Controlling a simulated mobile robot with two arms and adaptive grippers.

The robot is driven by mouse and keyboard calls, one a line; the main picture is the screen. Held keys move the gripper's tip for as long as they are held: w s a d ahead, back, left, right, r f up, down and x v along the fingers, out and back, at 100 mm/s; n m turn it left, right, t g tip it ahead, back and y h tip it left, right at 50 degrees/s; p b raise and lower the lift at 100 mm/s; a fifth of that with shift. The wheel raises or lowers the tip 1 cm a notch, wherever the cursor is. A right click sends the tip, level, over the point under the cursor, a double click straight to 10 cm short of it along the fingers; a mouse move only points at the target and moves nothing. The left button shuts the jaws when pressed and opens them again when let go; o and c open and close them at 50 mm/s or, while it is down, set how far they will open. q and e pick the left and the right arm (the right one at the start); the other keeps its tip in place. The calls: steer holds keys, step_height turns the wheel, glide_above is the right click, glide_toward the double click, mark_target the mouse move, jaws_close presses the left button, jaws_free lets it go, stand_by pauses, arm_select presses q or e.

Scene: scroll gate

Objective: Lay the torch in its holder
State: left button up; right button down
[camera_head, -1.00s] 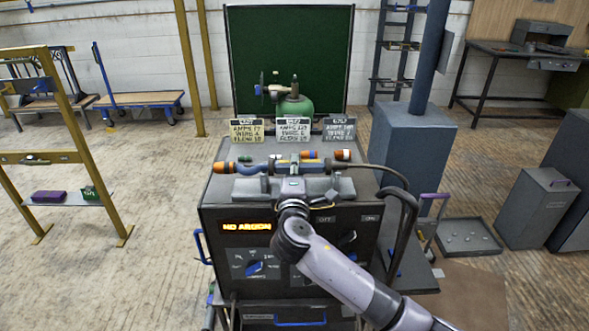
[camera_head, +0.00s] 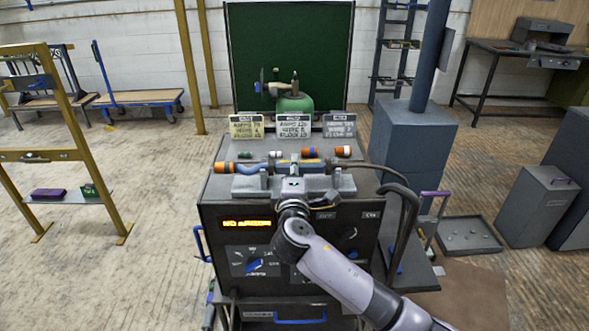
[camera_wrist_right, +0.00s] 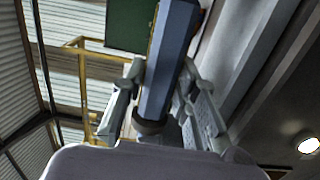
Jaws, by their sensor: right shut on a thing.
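The torch (camera_head: 246,168) has an orange tip at its left end and a blue-grey handle. It lies level, left to right, over the top of the dark welding machine, and its cable runs off to the right. The grey holder (camera_head: 341,184) is on the machine's front top edge, with blocks left and right of my gripper. Whether the torch rests on it I cannot tell. My right gripper (camera_head: 292,186) is shut on the handle from the front. In the right wrist view the blue-grey handle (camera_wrist_right: 168,62) is between its fingers (camera_wrist_right: 160,95). My left gripper is out of view.
Small coloured caps (camera_head: 308,152) and several cards (camera_head: 293,127) stand behind the torch. A green cylinder (camera_head: 296,104) stands behind the machine (camera_head: 290,225). A yellow rack (camera_head: 62,120) stands left; floor between is clear.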

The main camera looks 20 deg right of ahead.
stand_by(0.3)
steer(key=c, duration=1.2)
jaws_free()
steer(key=shift+f, duration=0.1)
steer(key=shift+s+f, duration=0.1)
steer(key=shift+f, duration=0.1)
steer(key=v, duration=1.2)
steer(key=shift+r, duration=0.3)
